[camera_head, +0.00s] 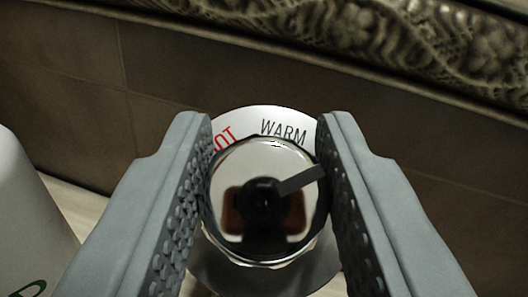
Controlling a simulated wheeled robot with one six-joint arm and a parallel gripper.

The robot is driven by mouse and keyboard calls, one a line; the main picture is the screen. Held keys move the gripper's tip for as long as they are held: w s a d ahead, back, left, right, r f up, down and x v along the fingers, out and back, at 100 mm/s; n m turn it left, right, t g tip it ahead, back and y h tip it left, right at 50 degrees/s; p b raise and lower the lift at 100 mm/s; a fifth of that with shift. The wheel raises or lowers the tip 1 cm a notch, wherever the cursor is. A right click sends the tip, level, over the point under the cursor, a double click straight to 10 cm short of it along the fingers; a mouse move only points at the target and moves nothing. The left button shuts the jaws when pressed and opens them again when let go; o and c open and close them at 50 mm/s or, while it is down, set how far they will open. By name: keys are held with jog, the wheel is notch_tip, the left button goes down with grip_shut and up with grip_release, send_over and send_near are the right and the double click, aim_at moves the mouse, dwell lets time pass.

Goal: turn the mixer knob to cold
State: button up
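The mixer knob (262,165) is a round, shiny chrome knob seen from the front, with a dark pointer bar (301,181) running from near its middle to its right edge, slightly upward. A white dial plate (262,114) shows behind its top. Black "WARM" (284,131) is above the knob, and red letters ending in "OT" (226,138) are at the upper left, partly covered. My gripper (265,150) has one grey ribbed finger on each side of the knob, and both appear to touch its sides. The right part of the dial is hidden behind the right finger; no "COLD" lettering shows.
A brown tiled wall (75,60) lies behind the dial, with a carved ornamental band (380,40) along the top right. A white rounded object (25,215) with a green mark stands at the left edge, on a light surface.

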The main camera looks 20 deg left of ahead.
jog(key=c, duration=0.3)
jog(key=shift+c, duration=0.2)
jog(key=shift+m+t+h, duration=0.5)
jog(key=shift+m+h, duration=0.4)
jog(key=shift+m, duration=0.2)
jog(key=o, duration=1)
jog(key=v, duration=1.7)
jog(key=shift+s+d, duration=0.1)
jog(key=shift+s, duration=0.1)
jog(key=shift+r, duration=0.15)
